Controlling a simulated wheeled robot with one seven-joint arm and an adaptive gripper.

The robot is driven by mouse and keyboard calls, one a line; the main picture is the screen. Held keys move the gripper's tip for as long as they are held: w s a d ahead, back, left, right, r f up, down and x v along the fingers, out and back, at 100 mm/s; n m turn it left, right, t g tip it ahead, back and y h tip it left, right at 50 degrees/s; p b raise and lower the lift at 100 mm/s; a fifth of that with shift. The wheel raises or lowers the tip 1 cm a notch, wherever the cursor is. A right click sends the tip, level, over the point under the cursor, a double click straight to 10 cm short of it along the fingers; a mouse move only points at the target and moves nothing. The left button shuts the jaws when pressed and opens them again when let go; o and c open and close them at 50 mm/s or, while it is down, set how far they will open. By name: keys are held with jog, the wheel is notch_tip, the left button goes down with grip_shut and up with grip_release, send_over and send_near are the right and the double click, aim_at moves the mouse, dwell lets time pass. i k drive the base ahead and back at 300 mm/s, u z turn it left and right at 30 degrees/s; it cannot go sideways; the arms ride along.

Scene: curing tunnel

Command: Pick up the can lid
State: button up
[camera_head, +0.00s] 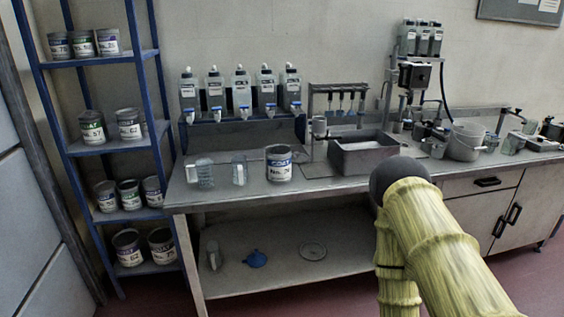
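A round, flat grey disc that looks like the can lid (313,251) lies flat on the lower shelf (290,277) of the workbench, right of a blue funnel (256,258). Nothing covers it. My arm, with yellow ribbed links and a dark rounded joint, reaches in from the bottom right and stands in front of the bench. My gripper does not show, so its place relative to the lid cannot be seen.
The bench top (220,197) overhangs the lower shelf. On it stand a labelled can (279,163), clear jugs and a grey basin (362,154). A blue rack (146,54) of cans stands left. Drawers and cupboards (490,215) are right. The shelf is mostly clear.

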aim_at(297, 157)
jog(key=u, duration=0.4)
jog(key=k, duration=0.45)
jog(key=u, duration=1.1)
jog(key=i, duration=1.15)
jog(key=z, duration=0.4)
jog(key=i, duration=0.85)
jog(key=z, duration=0.8)
